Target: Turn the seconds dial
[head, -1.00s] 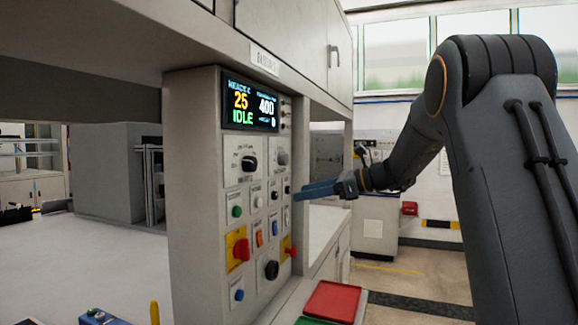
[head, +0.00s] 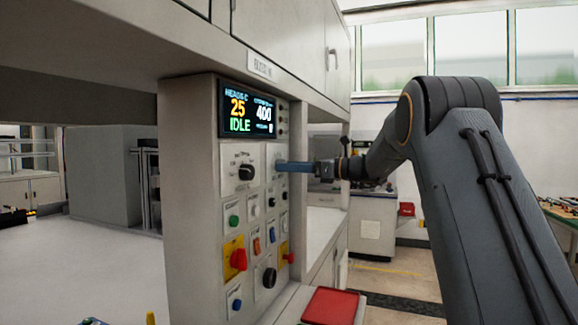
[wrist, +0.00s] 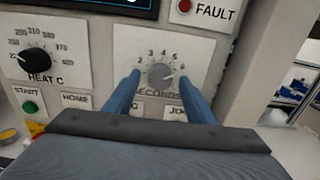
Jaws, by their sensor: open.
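The seconds dial (wrist: 161,75) is a grey round knob on a light plate with numbers around it and a partly covered "SECONDS" label below. In the wrist view it lies between the two blue fingers of my gripper (wrist: 160,87), one on each side. The fingers are open, and I cannot tell whether they touch the knob. In the head view my gripper (head: 281,166) reaches from the right to the upper right of the control panel (head: 188,200), and its fingers hide the dial there.
The black heat dial (wrist: 37,61) is left of the seconds dial, with the green start button (wrist: 30,107) below it. The red fault lamp (wrist: 185,6) is above right. The display (head: 249,108) reads 25, 400 and IDLE. A red tray (head: 330,306) lies below right.

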